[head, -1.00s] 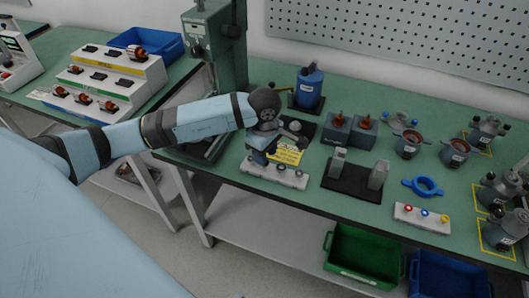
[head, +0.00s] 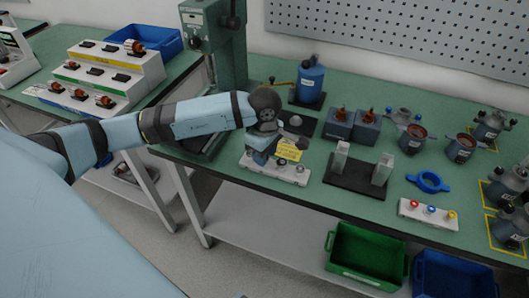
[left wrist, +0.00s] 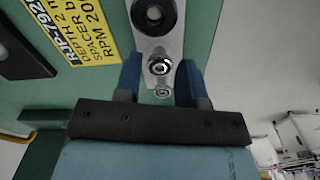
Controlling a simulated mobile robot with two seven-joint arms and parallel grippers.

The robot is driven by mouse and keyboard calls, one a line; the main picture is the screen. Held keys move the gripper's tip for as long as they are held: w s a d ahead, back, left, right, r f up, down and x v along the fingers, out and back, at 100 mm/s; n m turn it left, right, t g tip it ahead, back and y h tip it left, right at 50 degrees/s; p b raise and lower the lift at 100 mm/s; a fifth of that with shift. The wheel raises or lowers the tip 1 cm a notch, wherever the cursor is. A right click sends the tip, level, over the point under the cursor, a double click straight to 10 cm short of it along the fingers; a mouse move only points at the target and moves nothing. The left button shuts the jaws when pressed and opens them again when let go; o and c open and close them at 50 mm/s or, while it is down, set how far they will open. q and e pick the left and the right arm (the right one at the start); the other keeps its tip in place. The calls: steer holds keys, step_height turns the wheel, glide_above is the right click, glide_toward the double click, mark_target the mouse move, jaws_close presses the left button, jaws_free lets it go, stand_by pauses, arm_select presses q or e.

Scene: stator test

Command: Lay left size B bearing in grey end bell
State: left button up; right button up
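A white bearing rack (head: 292,177) lies near the table's front edge, with several bearings along it. My left gripper (head: 261,159) points down over its left part. In the left wrist view, the left gripper (left wrist: 160,88) is open, with its blue fingers apart. A small shiny bearing (left wrist: 160,66) on the rack shows between and just beyond the fingertips. A smaller round metal piece (left wrist: 162,91) shows between the fingers. A larger dark bearing (left wrist: 153,14) sits farther along the rack. My right gripper is out of view.
A yellow card (head: 290,151) lies behind the rack. A dark fixture with two upright blocks (head: 358,178) stands right of it. A green press (head: 226,60) stands behind my arm. A blue ring (head: 428,182) and a white strip (head: 427,215) lie farther right.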

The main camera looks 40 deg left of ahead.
arm_select(q)
steer(key=shift+c, duration=1.3)
steer(key=shift+r, duration=0.1)
steer(key=shift+r+p, duration=0.6)
steer(key=shift+r, duration=0.8)
